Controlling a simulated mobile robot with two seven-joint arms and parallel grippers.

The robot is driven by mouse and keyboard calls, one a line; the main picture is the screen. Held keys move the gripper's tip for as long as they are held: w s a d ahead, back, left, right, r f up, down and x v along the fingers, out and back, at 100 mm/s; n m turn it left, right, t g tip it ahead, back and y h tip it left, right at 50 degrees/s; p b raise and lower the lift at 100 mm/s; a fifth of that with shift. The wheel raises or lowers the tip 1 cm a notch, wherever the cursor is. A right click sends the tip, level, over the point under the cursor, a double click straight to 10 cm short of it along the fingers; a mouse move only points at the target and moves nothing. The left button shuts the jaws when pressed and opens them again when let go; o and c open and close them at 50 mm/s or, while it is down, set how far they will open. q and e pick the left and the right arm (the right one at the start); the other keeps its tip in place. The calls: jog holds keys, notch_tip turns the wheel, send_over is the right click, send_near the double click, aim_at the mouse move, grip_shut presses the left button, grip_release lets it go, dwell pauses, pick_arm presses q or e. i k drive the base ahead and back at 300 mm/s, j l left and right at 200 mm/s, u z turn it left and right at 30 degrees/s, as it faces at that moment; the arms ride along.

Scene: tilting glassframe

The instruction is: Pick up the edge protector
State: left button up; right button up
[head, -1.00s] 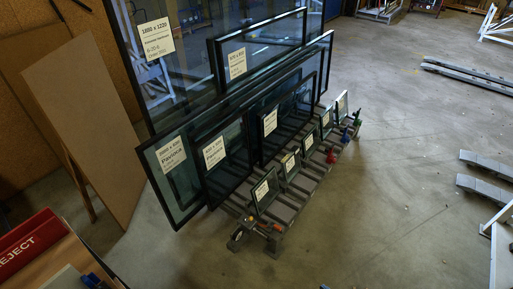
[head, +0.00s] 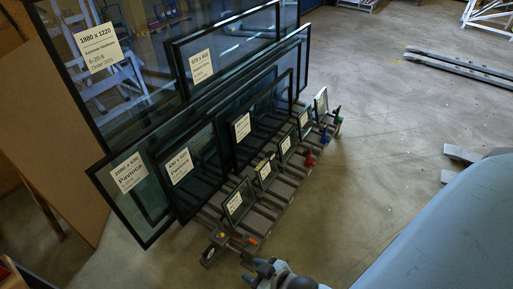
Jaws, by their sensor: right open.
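My right gripper (head: 262,268) is at the bottom centre in the head view, just in front of the near end of the low glass rack (head: 262,218). It is open; nothing shows between its fingers. Small items lie on the rack's near end: a pale round piece (head: 211,250) and an orange-and-grey item (head: 251,240), a little above the gripper in the picture. I cannot tell for sure which thing is the edge protector. My left gripper is not in view.
Framed glass panes (head: 182,170) with paper labels lean in the rack, with several small panes (head: 237,203) in front. Red (head: 310,160), blue (head: 325,138) and green (head: 338,115) items stand at its far end. Open floor (head: 390,140) lies right.

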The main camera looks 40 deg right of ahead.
aim_at(270, 154)
jog(key=i+l+u, duration=0.1)
jog(key=l+u, duration=0.2)
jog(key=l, duration=0.75)
jog(key=l+u, duration=0.3)
jog(key=l, duration=1.9)
jog(key=k+l, duration=0.1)
jog(key=l, duration=0.95)
jog(key=i+l, duration=0.4)
jog(key=l, duration=0.15)
